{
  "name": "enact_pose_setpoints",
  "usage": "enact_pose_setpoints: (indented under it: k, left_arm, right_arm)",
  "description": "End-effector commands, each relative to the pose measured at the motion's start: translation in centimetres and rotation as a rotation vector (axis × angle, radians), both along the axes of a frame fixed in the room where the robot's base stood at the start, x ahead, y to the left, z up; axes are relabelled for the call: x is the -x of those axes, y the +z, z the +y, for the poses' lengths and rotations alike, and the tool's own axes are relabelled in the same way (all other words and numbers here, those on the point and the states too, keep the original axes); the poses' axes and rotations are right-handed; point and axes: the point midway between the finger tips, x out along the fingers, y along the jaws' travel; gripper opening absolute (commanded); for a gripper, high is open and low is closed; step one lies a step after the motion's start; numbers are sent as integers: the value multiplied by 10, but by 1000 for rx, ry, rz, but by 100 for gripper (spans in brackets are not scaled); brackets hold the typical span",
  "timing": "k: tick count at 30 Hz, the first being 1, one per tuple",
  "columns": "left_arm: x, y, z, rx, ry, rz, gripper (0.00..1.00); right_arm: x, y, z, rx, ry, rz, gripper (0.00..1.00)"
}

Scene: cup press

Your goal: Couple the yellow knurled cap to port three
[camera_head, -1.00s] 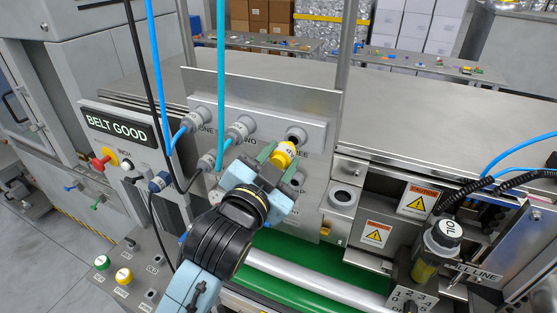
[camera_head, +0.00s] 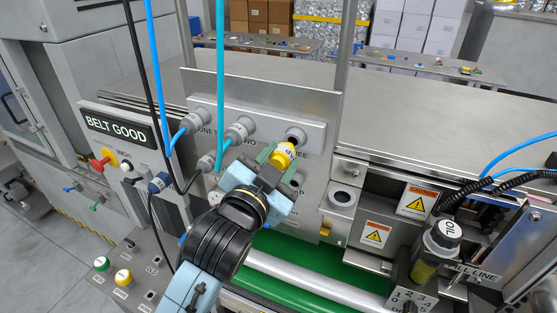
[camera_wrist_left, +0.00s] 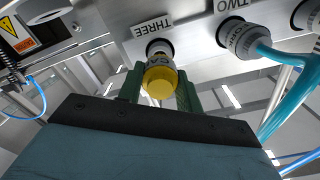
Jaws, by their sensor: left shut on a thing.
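The yellow knurled cap (camera_head: 284,155) is between the green fingers of my left gripper (camera_head: 277,158), which is shut on it. Port three (camera_head: 296,135) is a dark round opening in the grey port panel, just above the cap in the head view. In the left wrist view the cap (camera_wrist_left: 159,82) sits between the green fingers (camera_wrist_left: 158,92), in front of port three (camera_wrist_left: 159,47) under the label THREE. The cap looks in line with the port and very close to it; I cannot tell whether they touch. My right gripper is not in view.
Port two (camera_head: 241,128) has a teal hose and port one (camera_head: 199,118) a blue hose, both left of port three. A black cable hangs near them. A grey socket block (camera_head: 342,197) stands right of my gripper. The green belt (camera_head: 300,275) runs below.

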Motion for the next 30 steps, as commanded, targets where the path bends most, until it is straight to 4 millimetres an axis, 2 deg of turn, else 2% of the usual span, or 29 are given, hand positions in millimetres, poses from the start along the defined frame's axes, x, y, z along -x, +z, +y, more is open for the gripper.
enact_pose_setpoints:
  k: [30]
  left_arm:
    - [-21, 0, -9, 0, 0, -1, 8]
  right_arm:
    - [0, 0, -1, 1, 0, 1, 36]
